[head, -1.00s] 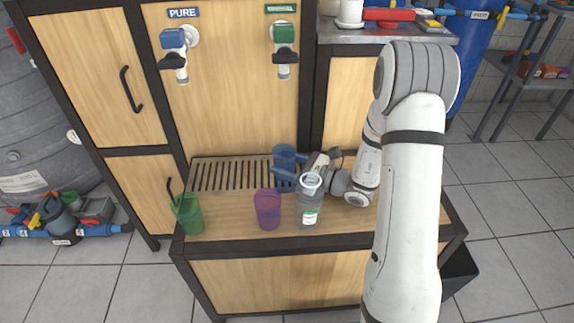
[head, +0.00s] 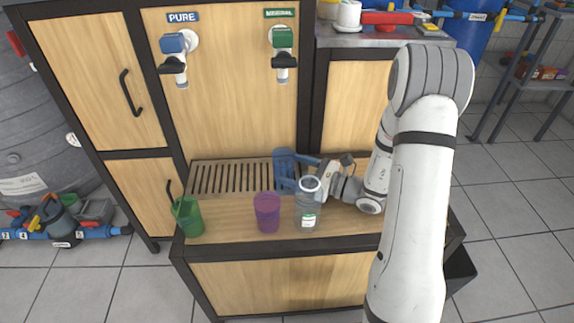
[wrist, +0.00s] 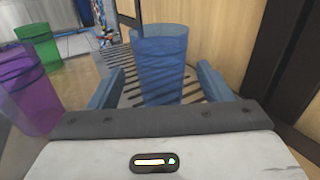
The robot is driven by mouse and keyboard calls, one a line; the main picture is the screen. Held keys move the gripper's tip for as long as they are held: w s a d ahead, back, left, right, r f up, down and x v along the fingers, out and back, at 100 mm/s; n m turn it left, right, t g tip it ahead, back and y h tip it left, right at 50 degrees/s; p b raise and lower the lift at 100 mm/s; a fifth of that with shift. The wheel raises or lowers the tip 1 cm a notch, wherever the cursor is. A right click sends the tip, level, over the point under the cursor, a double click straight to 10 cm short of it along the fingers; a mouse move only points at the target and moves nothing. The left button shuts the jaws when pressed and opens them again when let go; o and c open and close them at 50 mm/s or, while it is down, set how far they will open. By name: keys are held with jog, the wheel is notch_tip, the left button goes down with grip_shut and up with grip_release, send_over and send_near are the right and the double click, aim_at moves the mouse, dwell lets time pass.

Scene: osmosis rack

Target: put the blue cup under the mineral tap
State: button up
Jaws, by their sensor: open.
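The blue cup (head: 284,160) stands upright on the slatted drain area of the counter, below the green mineral tap (head: 283,55) in the head view. In the wrist view the blue cup (wrist: 160,62) is between my fingertips, with a visible gap on each side. My gripper (head: 287,169) is open, its blue fingers spread on either side of the cup. The wrist view also shows my gripper (wrist: 160,82) from behind. The cup's lower part is partly hidden by a finger in the head view.
A clear bottle (head: 308,210) stands close in front of my gripper. The pure tap (head: 174,58) hangs left of the mineral tap. The slats (head: 228,178) left of the cup are clear.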

jog(key=p+v, duration=0.1)
jog(key=v, duration=0.7)
jog(key=shift+s+d, duration=0.2)
jog(key=shift+d, duration=0.15)
